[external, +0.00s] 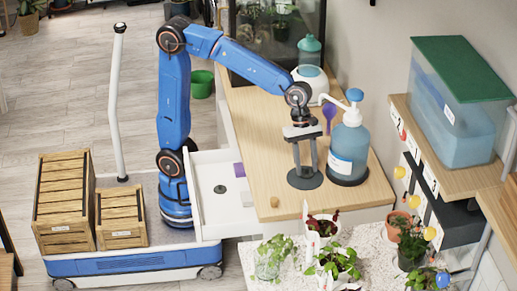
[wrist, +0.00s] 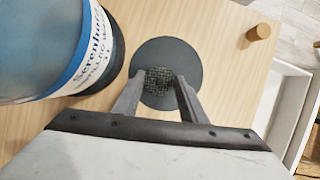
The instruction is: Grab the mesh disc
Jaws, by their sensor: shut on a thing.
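The mesh disc (wrist: 159,82) is a small dark patterned piece between my fingertips in the wrist view. My gripper (wrist: 160,77) is shut on it, one finger on each side. It is over a larger dark grey round plate (wrist: 172,47) on the wooden top; whether it touches the plate I cannot tell. In the external view my gripper (external: 306,173) points straight down at the round plate (external: 305,183). The mesh disc is too small to make out there.
A blue pump bottle (external: 348,148) stands close right of my gripper on a dark base. A small cork-like peg (external: 274,202) is near the front edge. An open white drawer (external: 207,215) with a small dark disc (external: 220,189) is at left. Potted plants (external: 338,262) are in front.

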